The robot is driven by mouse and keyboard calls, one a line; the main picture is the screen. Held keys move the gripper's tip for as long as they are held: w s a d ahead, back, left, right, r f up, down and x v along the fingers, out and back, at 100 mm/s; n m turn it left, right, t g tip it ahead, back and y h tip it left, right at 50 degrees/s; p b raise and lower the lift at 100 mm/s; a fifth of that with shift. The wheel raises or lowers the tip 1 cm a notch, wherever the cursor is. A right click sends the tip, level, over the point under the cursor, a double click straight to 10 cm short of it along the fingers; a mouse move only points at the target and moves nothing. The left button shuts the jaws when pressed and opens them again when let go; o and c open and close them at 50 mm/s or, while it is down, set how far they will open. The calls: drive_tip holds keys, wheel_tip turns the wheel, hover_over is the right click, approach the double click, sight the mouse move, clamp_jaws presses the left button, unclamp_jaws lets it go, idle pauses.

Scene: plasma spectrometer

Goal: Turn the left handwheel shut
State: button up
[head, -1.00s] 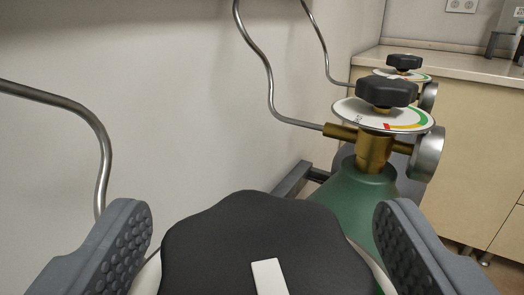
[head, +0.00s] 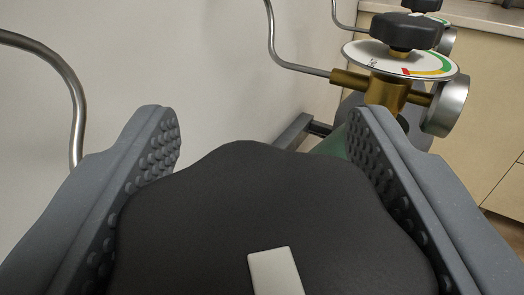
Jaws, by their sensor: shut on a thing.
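A black lobed handwheel (head: 230,215) with a white pointer mark (head: 275,272) fills the bottom middle of the head view, close to the camera. My gripper (head: 263,125) has one grey studded finger on each side of this handwheel and is shut on it. The handwheel's near edge is cut off by the frame, and its dial and valve body are hidden beneath it. The white mark points slightly left of straight away from me.
A second black handwheel (head: 406,30) sits above a white dial (head: 366,55) with red, yellow and green bands, on a brass valve (head: 385,93) with a round gauge (head: 446,106). A third handwheel (head: 420,4) is behind it. Bent metal tubes (head: 77,110) run along the wall.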

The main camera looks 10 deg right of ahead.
drive_tip(key=shift+m+h+p, duration=0.3)
drive_tip(key=shift+h+p, duration=0.05)
drive_tip(key=shift+h, duration=0.05)
drive_tip(key=m+h+p, duration=0.1)
drive_tip(key=m+g+h+p, duration=0.1)
drive_tip(key=h+p, duration=0.1)
drive_tip(key=m+h+p, duration=0.1)
drive_tip(key=h+p, duration=0.1)
drive_tip(key=shift+s+d+r+g, duration=0.1)
drive_tip(key=shift+d+g, duration=0.25)
drive_tip(key=shift+g, duration=0.05)
drive_tip(key=m+h+p, duration=0.1)
drive_tip(key=m+g+h+p, duration=0.1)
drive_tip(key=shift+d+h+p, duration=0.2)
drive_tip(key=shift+h+p, duration=0.1)
drive_tip(key=shift+h, duration=0.1)
drive_tip(key=shift+s+d+m+g, duration=0.1)
drive_tip(key=shift+m+g, duration=0.2)
drive_tip(key=shift+g, duration=0.1)
drive_tip(key=o, duration=1)
